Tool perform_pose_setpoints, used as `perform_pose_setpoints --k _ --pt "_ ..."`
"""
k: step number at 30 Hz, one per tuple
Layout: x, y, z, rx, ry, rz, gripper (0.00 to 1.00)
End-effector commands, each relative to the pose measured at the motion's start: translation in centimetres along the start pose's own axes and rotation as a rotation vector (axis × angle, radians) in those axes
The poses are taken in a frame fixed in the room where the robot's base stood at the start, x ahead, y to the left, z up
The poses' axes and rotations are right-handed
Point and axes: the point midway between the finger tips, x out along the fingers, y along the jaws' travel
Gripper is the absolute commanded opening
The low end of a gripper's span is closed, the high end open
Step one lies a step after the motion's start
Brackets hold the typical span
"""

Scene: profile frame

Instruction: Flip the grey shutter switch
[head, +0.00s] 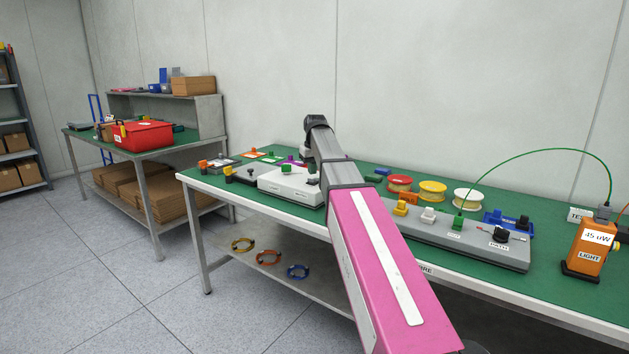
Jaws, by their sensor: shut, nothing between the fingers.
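A white box (288,187) with a green knob (311,169) on top sits on the green bench top, left of my arm. A long grey panel (455,246) lies right of my arm, with yellow, white and green plugs and a black knob (501,235). I cannot single out a grey shutter switch on either; it may be too small or hidden by my arm. My arm reaches up from the bottom middle over the bench, its far end beside the back of the white box. My gripper's fingers are not visible, apparently hidden behind the arm.
An orange light source (588,250) marked "45 uW" stands at the right, with a green cable arching from it to the panel. Red, yellow and white spools (432,191) stand behind the panel. A red toolbox (143,135) is on another bench. The left floor is clear.

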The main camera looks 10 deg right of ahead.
Motion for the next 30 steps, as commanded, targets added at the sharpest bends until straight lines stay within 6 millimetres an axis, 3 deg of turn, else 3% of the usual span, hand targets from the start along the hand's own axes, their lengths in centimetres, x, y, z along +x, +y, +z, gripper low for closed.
perform_pose_setpoints --k 30 --pt "1.0 0.0 0.1 0.000 0.000 0.000 0.00"
